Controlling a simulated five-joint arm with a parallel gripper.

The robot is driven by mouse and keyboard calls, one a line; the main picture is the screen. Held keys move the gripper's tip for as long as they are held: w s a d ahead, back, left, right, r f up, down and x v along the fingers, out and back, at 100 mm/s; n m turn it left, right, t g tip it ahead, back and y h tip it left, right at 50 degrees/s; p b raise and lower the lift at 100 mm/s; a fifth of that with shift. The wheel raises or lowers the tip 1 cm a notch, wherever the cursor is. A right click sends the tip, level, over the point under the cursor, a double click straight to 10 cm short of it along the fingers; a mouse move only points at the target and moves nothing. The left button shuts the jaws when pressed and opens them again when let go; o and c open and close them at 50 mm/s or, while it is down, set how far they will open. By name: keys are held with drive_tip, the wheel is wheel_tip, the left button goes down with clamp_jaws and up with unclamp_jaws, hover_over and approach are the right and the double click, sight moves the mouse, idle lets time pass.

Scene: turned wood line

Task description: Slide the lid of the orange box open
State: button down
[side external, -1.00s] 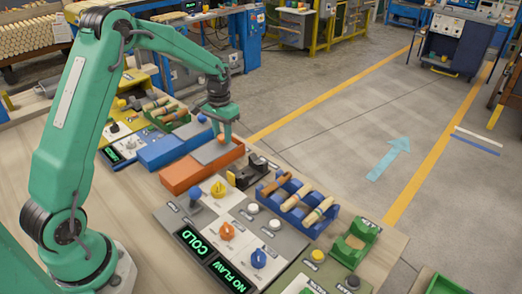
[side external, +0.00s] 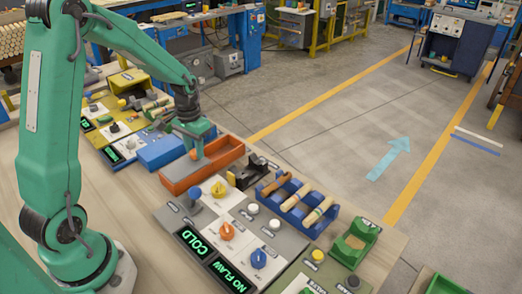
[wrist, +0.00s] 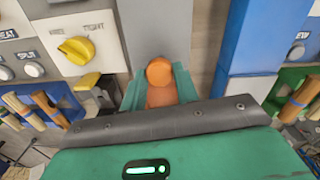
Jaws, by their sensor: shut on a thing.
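The orange box (side external: 203,179) sits on the bench in the side view, with its orange inside showing at the right end. Its grey sliding lid (wrist: 157,35) shows in the wrist view, reaching away from my gripper. An orange knob (wrist: 160,72) stands on the lid. My gripper (wrist: 160,80) is shut on this knob, with one green finger on each side. In the side view my gripper (side external: 196,150) is low over the left part of the box and hides some of the lid.
A blue box (side external: 161,153) stands close beside the orange box. A panel with a yellow knob (side external: 218,189), a black fixture (side external: 247,174) and a blue rack (side external: 285,205) of turned pieces are to the right.

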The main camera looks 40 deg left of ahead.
drive_tip(key=c, duration=1.1)
unclamp_jaws()
drive_tip(key=shift+o, duration=0.2)
drive_tip(key=shift+r, duration=3.95)
